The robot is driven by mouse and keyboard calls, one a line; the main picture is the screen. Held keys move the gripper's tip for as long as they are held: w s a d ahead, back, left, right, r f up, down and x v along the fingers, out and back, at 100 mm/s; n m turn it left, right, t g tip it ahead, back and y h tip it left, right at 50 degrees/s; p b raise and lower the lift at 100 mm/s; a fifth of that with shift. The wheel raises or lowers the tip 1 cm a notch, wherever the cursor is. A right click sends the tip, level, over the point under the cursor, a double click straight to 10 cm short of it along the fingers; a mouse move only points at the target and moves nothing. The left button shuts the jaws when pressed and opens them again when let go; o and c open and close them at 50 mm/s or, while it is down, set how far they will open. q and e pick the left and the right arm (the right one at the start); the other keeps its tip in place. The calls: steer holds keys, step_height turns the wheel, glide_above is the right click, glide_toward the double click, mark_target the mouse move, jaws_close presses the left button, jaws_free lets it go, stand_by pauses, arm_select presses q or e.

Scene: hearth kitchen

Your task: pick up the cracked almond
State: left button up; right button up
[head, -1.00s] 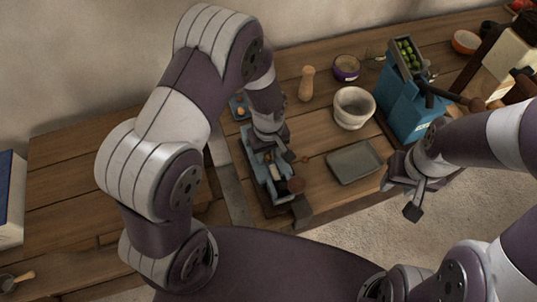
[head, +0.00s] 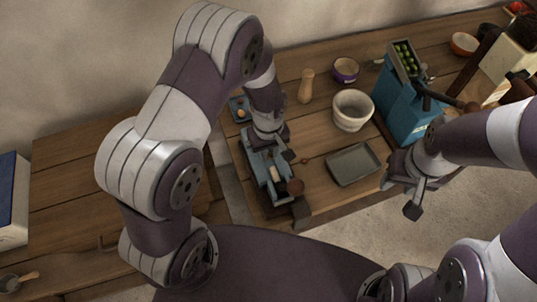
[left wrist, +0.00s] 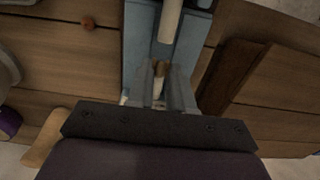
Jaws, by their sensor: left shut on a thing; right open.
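A blue-grey cracking device (head: 255,168) with a long channel, a pale rod and a dark reddish knob stands near the front of the table. It fills the middle of the left wrist view (left wrist: 135,45). My left gripper (left wrist: 160,84) reaches down into the channel and is shut on a small brown piece, which looks like the almond (left wrist: 160,68). Only its upper end shows between the fingers, so a crack cannot be made out. In the head view the left gripper (head: 276,150) hides the almond. My right gripper (head: 401,196) is open and empty, past the table's front edge.
A grey tray (head: 352,165) lies right of the device, with a small reddish-brown ball (head: 305,160) between them. Behind stand a stone mortar (head: 352,110), a wooden pestle-like piece (head: 306,87), a purple bowl (head: 345,70) and a blue press (head: 398,105).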

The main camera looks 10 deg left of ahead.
arm_select(q)
steer(key=shift+r+p, duration=0.4)
steer(key=shift+r, duration=0.2)
step_height(320, 180, up, 6)
steer(key=p, duration=0.5)
steer(key=shift+r+p, duration=0.1)
steer(key=shift+p, duration=0.3)
